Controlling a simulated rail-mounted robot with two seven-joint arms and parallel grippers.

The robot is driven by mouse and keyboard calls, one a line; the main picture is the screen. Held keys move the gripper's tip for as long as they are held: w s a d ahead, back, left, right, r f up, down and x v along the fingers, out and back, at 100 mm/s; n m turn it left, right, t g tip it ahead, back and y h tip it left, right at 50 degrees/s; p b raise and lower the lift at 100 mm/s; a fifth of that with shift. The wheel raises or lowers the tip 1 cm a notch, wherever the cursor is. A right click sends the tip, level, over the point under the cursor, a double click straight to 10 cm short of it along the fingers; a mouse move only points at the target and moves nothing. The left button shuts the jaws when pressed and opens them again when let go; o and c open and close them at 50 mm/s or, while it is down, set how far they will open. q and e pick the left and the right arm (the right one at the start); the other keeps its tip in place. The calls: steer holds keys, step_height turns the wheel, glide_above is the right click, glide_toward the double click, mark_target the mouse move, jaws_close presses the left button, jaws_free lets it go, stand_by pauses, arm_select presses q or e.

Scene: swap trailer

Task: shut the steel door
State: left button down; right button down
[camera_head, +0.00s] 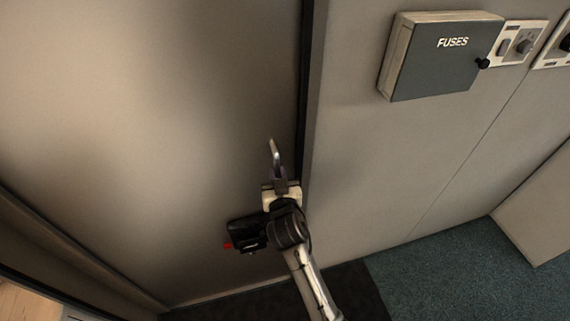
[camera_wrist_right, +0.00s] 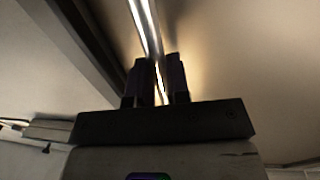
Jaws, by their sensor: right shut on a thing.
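The steel door (camera_head: 170,130) is the large plain beige panel filling the left of the head view. Its right edge lies along a dark strip beside the frame (camera_head: 315,90); I cannot tell whether it is fully closed. A shiny upright bar handle (camera_head: 274,150) stands near that edge. My right gripper (camera_head: 280,180) is shut on the lower part of the handle. In the right wrist view, the handle (camera_wrist_right: 147,30) runs up from between the two dark fingers of the right gripper (camera_wrist_right: 158,85). My left gripper is not in view.
A grey box marked FUSES (camera_head: 440,58) sticks out from the wall right of the door. White switch plates (camera_head: 520,42) are beside it. A dark mat (camera_head: 345,288) and blue-green carpet (camera_head: 460,270) cover the floor. A beige block (camera_head: 540,215) stands at the right.

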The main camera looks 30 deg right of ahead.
steer(key=shift+s+a, duration=0.15)
steer(key=shift+a, duration=0.05)
steer(key=c, duration=1.5)
jaws_free()
steer(key=shift+o, duration=1.4)
steer(key=shift+s+f, duration=0.1)
steer(key=shift+f, duration=0.05)
steer(key=shift+o, duration=0.6)
arm_select(q)
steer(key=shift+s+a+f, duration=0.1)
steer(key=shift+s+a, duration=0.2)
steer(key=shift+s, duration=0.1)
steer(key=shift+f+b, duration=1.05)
steer(key=shift+b, duration=0.05)
arm_select(e)
steer(key=s+d+r, duration=0.7)
steer(key=s+r, duration=0.2)
steer(key=r, duration=0.2)
steer(key=shift+s, duration=0.2)
